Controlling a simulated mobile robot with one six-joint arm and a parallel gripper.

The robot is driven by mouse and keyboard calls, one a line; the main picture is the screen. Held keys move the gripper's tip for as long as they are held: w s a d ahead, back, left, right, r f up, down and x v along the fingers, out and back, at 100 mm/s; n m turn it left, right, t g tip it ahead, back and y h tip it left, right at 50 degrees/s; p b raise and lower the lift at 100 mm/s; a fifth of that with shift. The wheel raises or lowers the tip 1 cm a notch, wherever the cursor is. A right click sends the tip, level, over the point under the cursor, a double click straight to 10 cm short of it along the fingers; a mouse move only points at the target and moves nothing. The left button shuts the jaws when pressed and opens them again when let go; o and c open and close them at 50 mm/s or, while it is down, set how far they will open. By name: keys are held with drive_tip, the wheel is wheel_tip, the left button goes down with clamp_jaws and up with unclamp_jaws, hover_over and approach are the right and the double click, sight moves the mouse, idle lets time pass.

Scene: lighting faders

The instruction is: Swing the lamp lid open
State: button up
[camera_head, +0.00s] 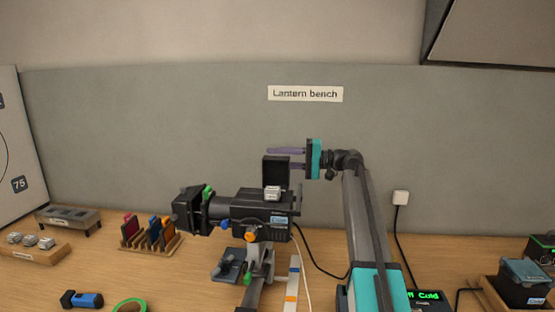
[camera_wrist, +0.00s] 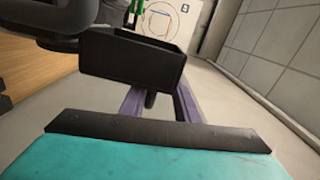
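The black stage lamp (camera_head: 240,206) lies on a stand on the bench, its front end facing left. Its dark, box-like lid (camera_head: 276,171) stands raised above the top of the body, and fills the upper middle of the wrist view (camera_wrist: 130,58). My gripper (camera_head: 281,158) comes from the right, with purple fingers apart, at the lid's height. In the head view the lid partly hides the lower finger. In the wrist view the fingers (camera_wrist: 160,97) straddle a short dark stub under the lid, with a gap visible. Firm contact cannot be made out.
A small pale block (camera_head: 272,193) sits by the lamp top. A rack of coloured slides (camera_head: 151,236), a wooden tray of pale blocks (camera_head: 32,249), a blue torch (camera_head: 82,300) and green tape (camera_head: 130,305) are at left. Cables hang right of the lamp. Air above is free.

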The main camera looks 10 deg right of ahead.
drive_tip(key=shift+d, duration=0.1)
drive_tip(key=b+v, duration=0.3)
drive_tip(key=v, duration=1)
drive_tip(key=shift+d+b, duration=0.3)
drive_tip(key=shift+d, duration=0.05)
drive_tip(key=shift+s, duration=0.15)
